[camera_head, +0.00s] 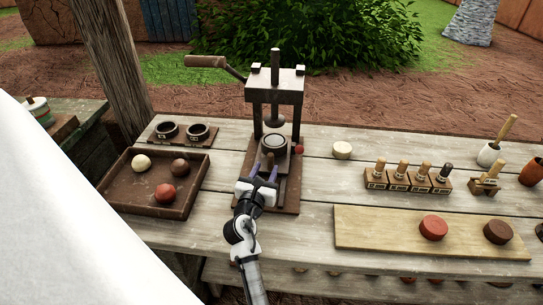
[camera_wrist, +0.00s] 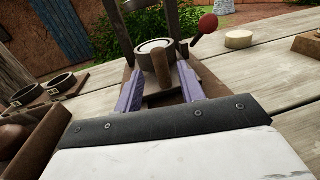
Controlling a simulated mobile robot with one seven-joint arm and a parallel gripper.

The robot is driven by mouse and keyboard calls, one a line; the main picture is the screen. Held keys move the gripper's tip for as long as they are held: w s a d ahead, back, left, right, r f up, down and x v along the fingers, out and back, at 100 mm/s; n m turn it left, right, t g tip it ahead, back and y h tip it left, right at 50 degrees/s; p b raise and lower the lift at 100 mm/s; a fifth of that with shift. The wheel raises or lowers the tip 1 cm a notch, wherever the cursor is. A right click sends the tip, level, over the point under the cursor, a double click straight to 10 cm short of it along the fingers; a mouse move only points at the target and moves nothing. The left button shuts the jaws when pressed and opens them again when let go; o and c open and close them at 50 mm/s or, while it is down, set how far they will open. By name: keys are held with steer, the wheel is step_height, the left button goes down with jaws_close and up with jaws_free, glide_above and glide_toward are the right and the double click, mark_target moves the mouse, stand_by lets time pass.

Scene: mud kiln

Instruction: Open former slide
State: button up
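The former (camera_head: 274,88) is a dark press with a two-post frame, a lever and a round stamp above its base. Its slide carries a round pale-centred mould (camera_head: 274,145), which sits under the stamp between the posts. A brown upright peg handle (camera_wrist: 159,93) stands at the near side of the mould. My gripper (camera_head: 265,172) is in front of the press, with its two purple fingers apart. In the wrist view the fingers (camera_wrist: 159,76) lie on either side of the handle, with gaps showing, so it is open. Contact with the handle cannot be seen.
A tray (camera_head: 122,196) with several clay balls lies left, with two dark rings (camera_head: 182,131) behind it. A red ball-like knob (camera_head: 299,149) is right of the mould. Stamps (camera_head: 408,178) and a board (camera_head: 375,228) with two discs lie right.

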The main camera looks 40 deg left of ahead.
mark_target(270, 161)
steer(key=x, duration=0.6)
steer(key=shift+p, duration=0.35)
steer(key=shift+c, duration=0.5)
jaws_close()
